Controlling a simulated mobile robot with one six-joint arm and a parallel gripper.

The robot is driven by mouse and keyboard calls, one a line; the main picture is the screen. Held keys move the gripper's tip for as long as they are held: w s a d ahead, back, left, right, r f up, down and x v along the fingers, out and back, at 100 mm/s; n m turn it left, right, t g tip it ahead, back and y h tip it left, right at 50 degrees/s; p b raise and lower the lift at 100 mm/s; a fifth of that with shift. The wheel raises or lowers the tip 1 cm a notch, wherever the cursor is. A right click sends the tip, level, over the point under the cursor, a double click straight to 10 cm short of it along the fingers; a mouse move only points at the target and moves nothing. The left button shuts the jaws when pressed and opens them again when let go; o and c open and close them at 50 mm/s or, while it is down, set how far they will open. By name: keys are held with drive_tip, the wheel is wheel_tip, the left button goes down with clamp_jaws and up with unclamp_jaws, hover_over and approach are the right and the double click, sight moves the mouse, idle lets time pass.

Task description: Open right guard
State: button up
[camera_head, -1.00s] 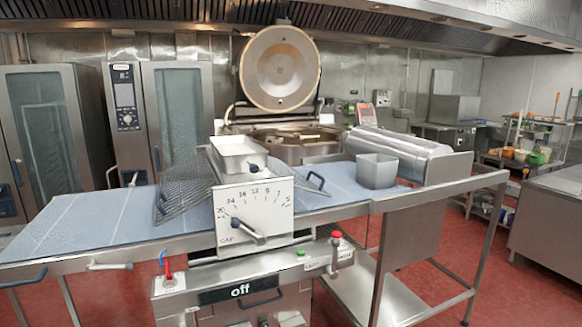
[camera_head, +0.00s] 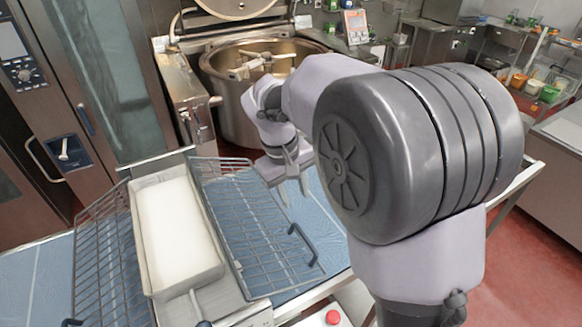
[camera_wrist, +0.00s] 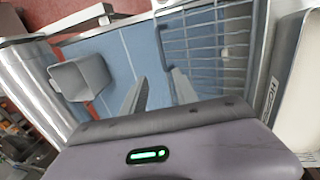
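The right guard (camera_head: 255,235) is a grey wire mesh panel to the right of the white tray (camera_head: 175,230) in the head view. It slopes down and outward, with a dark bar handle (camera_head: 302,243) on its right edge. My gripper (camera_head: 294,192) is pointing down over the blue worktop, close to the guard's far right side. Its two fingers are apart with nothing between them. In the wrist view, my gripper (camera_wrist: 159,76) is open over blue surface, and the guard's mesh (camera_wrist: 210,50) is just right of the right finger. I cannot tell if they touch.
The left guard (camera_head: 98,255) stands left of the white tray. The big mixing kettle (camera_head: 240,105) is behind my gripper. A grey bin (camera_wrist: 75,78) is left of the fingers in the wrist view. The blue worktop (camera_wrist: 118,45) is clear between bin and guard.

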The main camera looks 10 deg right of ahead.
approach(306, 239)
drive_tip(key=f, duration=0.2)
drive_tip(key=d+f, duration=0.1)
drive_tip(key=f, duration=0.4)
drive_tip(key=shift+d+f+b, duration=0.25)
drive_tip(key=shift+b, duration=0.15)
drive_tip(key=shift+w+f, duration=0.15)
drive_tip(key=shift+f, duration=0.1)
clamp_jaws()
idle(0.6)
